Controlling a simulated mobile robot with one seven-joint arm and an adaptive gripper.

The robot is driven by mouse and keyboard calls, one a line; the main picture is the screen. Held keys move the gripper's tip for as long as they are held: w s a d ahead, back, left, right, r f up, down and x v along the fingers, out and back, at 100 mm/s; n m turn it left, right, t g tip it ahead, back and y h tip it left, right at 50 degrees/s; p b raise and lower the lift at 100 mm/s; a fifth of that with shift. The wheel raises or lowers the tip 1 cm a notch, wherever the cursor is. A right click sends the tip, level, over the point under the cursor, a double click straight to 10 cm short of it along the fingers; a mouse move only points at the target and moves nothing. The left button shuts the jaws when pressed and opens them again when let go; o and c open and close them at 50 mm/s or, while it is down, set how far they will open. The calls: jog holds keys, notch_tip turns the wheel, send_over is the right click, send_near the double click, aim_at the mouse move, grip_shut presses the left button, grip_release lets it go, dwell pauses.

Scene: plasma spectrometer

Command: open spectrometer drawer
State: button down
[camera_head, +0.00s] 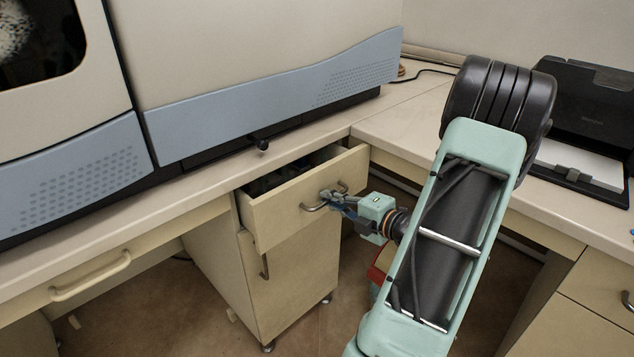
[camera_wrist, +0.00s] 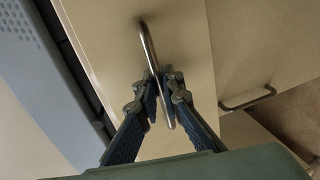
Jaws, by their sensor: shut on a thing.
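The drawer (camera_head: 282,219) is the top one of a small beige cabinet under the counter. It stands partly pulled out, and its dark inside shows from above. My gripper (camera_head: 335,197) is at the metal bar handle (camera_head: 312,208) on the drawer front. In the wrist view the fingers of my gripper (camera_wrist: 160,98) are shut around the handle (camera_wrist: 150,48), one on each side. The large spectrometer (camera_head: 270,100) sits on the counter above the drawer. The drawer's far inside is hidden.
The counter (camera_head: 205,181) overhangs the cabinet. A cabinet door (camera_head: 300,285) with its own handle is below the drawer. Another drawer handle (camera_head: 90,276) is at left. A black printer (camera_head: 588,110) stands on the right counter. A red object (camera_head: 376,276) is on the floor behind my arm.

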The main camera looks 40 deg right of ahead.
jog(key=f+p+v, duration=0.2)
jog(key=p+v, duration=0.2)
jog(key=v, duration=1)
jog(key=s+f+p+v, duration=0.1)
jog(key=f+p+v, duration=0.2)
jog(key=v, duration=1.1)
jog(key=shift+s+p, duration=0.3)
jog(key=shift+p, duration=0.55)
jog(key=shift+d, duration=0.1)
jog(key=c, duration=2.3)
grip_release()
jog(key=shift+c, duration=0.2)
jog(key=v, duration=1.2)
